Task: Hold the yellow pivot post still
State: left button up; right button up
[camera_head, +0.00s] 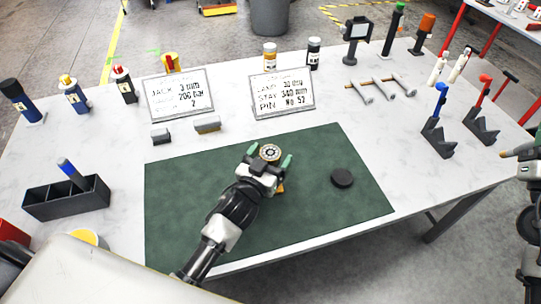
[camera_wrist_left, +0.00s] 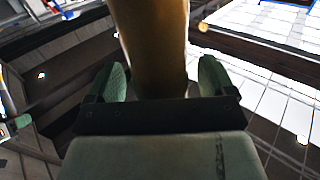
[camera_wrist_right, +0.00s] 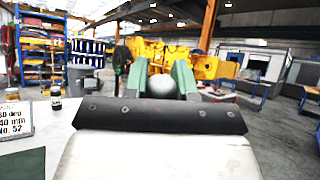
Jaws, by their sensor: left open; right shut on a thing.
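The yellow pivot post (camera_wrist_left: 150,50) rises between the two fingers of my left gripper (camera_wrist_left: 160,78) in the left wrist view. In the head view my left gripper (camera_head: 268,156) is over the green mat, its green fingertips apart on either side of the post's round, dark-and-pale top (camera_head: 270,153). A bit of yellow shows below the gripper; the rest of the post is hidden by it. My right gripper (camera_wrist_right: 160,77) is shut on a grey rounded thing (camera_wrist_right: 160,88), off the table's right side.
The green mat (camera_head: 190,225) holds a dark round disc (camera_head: 342,178) right of my left gripper. Two signs (camera_head: 180,94) (camera_head: 282,95) stand behind it. A dark divided bin (camera_head: 65,200) is at left, blue and red tools in black stands (camera_head: 440,136) at right. The front right of the table is clear.

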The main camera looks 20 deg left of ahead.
pick_arm(q)
jog(key=shift+c, duration=0.7)
dwell(0.3)
dwell(0.3)
jog(key=c, duration=1)
jog(key=shift+o, duration=0.2)
jog(key=shift+c, duration=1.4)
